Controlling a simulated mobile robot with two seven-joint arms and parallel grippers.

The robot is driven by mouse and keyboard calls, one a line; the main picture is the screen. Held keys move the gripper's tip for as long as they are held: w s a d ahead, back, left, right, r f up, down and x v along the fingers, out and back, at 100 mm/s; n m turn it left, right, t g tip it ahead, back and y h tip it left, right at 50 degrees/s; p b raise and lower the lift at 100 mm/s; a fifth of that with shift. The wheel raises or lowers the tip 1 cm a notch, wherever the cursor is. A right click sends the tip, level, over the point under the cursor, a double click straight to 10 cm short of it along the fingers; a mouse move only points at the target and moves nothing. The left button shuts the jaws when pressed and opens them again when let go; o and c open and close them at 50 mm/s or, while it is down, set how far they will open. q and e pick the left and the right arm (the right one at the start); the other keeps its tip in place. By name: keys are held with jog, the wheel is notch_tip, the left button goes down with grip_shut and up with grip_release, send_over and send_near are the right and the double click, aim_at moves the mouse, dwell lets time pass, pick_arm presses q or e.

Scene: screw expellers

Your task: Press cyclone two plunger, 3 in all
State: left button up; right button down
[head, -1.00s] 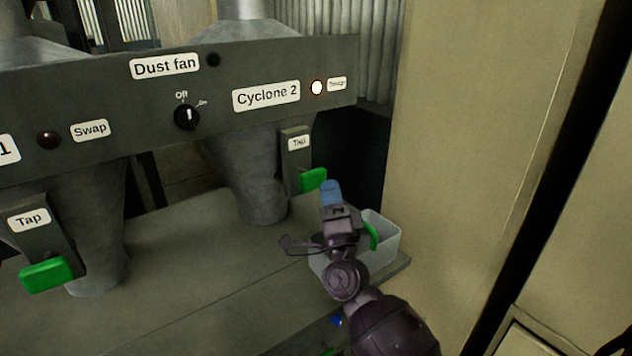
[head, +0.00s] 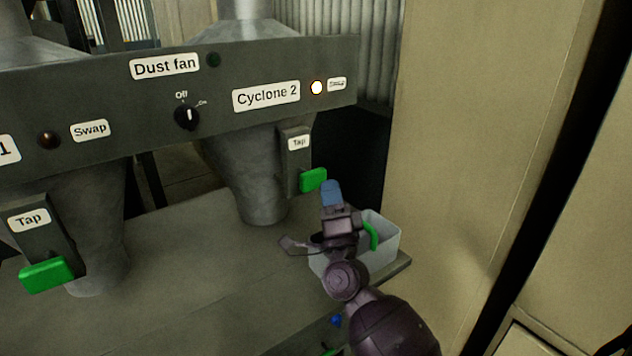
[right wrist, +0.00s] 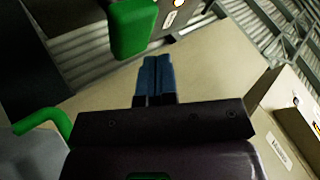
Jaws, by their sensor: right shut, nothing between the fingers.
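The cyclone two plunger is a green block (head: 313,180) at the lower end of the dark "Tap" bracket (head: 297,160), beside the right-hand grey cone (head: 250,185). It also shows at the top of the right wrist view (right wrist: 132,28). My right gripper (head: 331,190), with blue fingertips, is just below and right of the green block. In the right wrist view its fingers (right wrist: 156,75) are shut together with nothing between them, and a gap shows between them and the block. The Cyclone 2 lamp (head: 317,88) is lit white. My left gripper is not in view.
A pale bin (head: 386,243) with a green handle (head: 371,236) sits behind my right gripper at the ledge's right end. Another green tap block (head: 46,274) is at the left. A beige wall panel (head: 465,130) stands to the right. The ledge's middle is clear.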

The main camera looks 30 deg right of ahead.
aim_at(320, 178)
jog(key=shift+w+h, duration=0.15)
jog(key=shift+h, duration=0.15)
dwell(0.5)
jog(key=shift+w, duration=0.25)
jog(key=shift+w+a, duration=0.1)
jog(key=shift+w, duration=1.05)
dwell(1.6)
jog(key=shift+s, duration=0.15)
dwell(0.3)
jog(key=shift+s+p, duration=0.3)
jog(key=shift+s, duration=1.1)
jog(key=shift+s+d+p, duration=0.15)
jog(key=shift+s+p, duration=0.15)
jog(key=shift+s, duration=0.95)
jog(key=shift+s+d+p, duration=0.15)
jog(key=shift+s+p, duration=0.1)
jog(key=shift+s, duration=1)
